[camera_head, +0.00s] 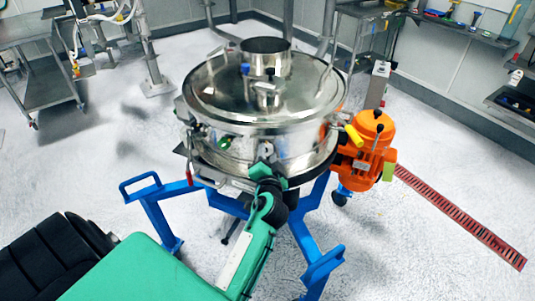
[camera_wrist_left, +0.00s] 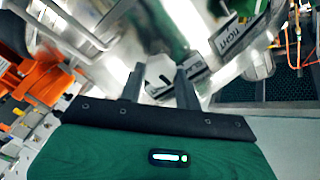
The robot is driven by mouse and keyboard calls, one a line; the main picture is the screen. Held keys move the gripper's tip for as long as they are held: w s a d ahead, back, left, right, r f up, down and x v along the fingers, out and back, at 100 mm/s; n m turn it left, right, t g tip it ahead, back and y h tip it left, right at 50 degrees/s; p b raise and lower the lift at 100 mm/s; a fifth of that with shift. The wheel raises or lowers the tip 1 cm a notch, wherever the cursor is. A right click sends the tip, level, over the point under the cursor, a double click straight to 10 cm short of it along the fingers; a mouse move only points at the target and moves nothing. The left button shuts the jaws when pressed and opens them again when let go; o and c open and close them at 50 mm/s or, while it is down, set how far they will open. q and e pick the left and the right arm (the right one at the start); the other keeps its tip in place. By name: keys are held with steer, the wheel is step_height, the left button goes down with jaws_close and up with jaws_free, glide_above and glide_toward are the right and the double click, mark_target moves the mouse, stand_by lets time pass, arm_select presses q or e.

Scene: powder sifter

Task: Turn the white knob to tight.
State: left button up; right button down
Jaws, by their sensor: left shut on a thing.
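The powder sifter (camera_head: 225,95) is a round, shiny metal drum with a lid, standing on a blue frame. My left gripper (camera_head: 264,168) reaches its front side, below the lid. In the left wrist view my left gripper (camera_wrist_left: 160,82) has its two dark fingers on either side of the white knob (camera_wrist_left: 158,70), shut on it. The knob is partly hidden by the fingers, and its turn angle is hard to tell. A grey label (camera_wrist_left: 238,37) with dark lettering, seen upside down, sits just right of the fingers. My right gripper is not in view.
An orange motor (camera_head: 366,150) with a yellow handle (camera_head: 354,135) juts out right of the drum. Blue frame legs (camera_head: 160,215) spread out below. A metal cart (camera_head: 45,80) stands back left, and shelves line the right wall. The white floor is mostly clear.

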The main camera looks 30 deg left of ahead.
arm_select(q)
steer(key=m+p, duration=0.1)
steer(key=m, duration=0.2)
steer(key=shift+r, duration=0.1)
steer(key=m+p, duration=0.1)
steer(key=m, duration=0.1)
steer(key=shift+m, duration=0.3)
steer(key=shift+m+p, duration=0.6)
steer(key=shift+m, duration=0.6)
steer(key=shift+m+p, duration=0.5)
steer(key=shift+m, duration=0.6)
steer(key=o, duration=1)
steer(key=shift+c, duration=0.2)
